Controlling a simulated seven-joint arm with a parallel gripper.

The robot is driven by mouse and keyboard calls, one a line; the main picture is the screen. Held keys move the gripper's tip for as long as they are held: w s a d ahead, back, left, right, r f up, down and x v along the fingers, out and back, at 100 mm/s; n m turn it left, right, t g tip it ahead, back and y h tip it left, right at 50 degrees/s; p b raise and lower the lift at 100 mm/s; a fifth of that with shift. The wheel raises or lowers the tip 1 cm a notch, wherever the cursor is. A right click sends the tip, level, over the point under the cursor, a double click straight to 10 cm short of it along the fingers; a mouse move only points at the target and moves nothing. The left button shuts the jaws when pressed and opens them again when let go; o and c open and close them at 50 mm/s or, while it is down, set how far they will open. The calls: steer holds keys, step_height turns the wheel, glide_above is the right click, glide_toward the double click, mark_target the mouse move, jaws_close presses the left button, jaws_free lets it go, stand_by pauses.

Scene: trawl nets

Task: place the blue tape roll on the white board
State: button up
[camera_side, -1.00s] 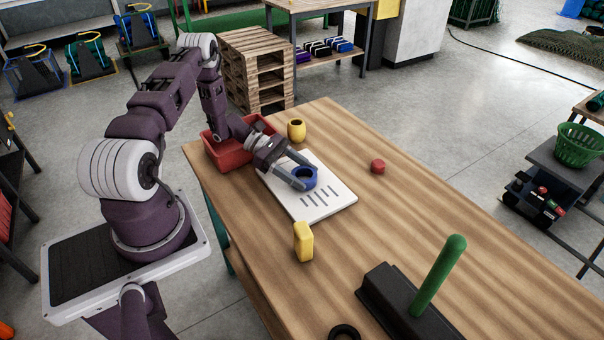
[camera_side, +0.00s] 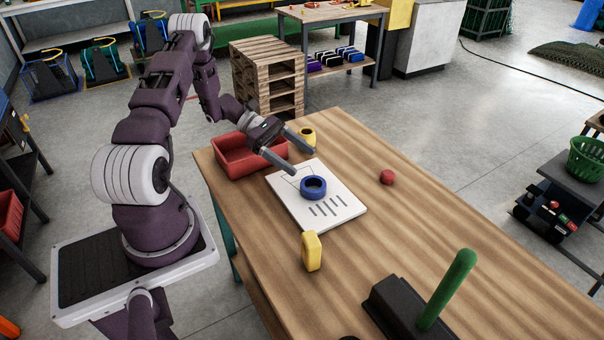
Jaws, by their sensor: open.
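The blue tape roll (camera_side: 313,188) lies flat on the white board (camera_side: 338,219), near the middle of it. The board lies on the wooden table and carries several dark printed lines and a thin outline. My gripper (camera_side: 303,162) is open and empty. It is above and behind the roll, over the far part of the board, with its fingers apart from the roll.
A red bin (camera_side: 235,162) stands left of the board. A yellow cup-like object (camera_side: 308,136) is behind my gripper. A yellow block (camera_side: 312,251) stands in front of the board. A red piece (camera_side: 387,177) and a green post (camera_side: 447,289) on a black base are to the right.

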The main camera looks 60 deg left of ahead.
steer(key=s+d+r+m+g+y, duration=0.2)
steer(key=d+r+m+g, duration=0.1)
steer(key=d+r+m, duration=0.45)
steer(key=s+d+r+m+g+y, duration=0.2)
steer(key=s+d+r+m+g, duration=0.15)
steer(key=d+r, duration=0.6)
steer(key=s+d+r+m+t+y, duration=0.2)
steer(key=s+r+m+y, duration=0.1)
steer(key=s+m, duration=0.3)
steer(key=s+d+r+m+t+y, duration=0.2)
steer(key=s+r+m, duration=0.4)
steer(key=s, duration=0.3)
steer(key=m+t+y, duration=0.1)
steer(key=y, duration=0.1)
steer(key=shift+s+y, duration=0.15)
steer(key=shift+y, duration=0.15)
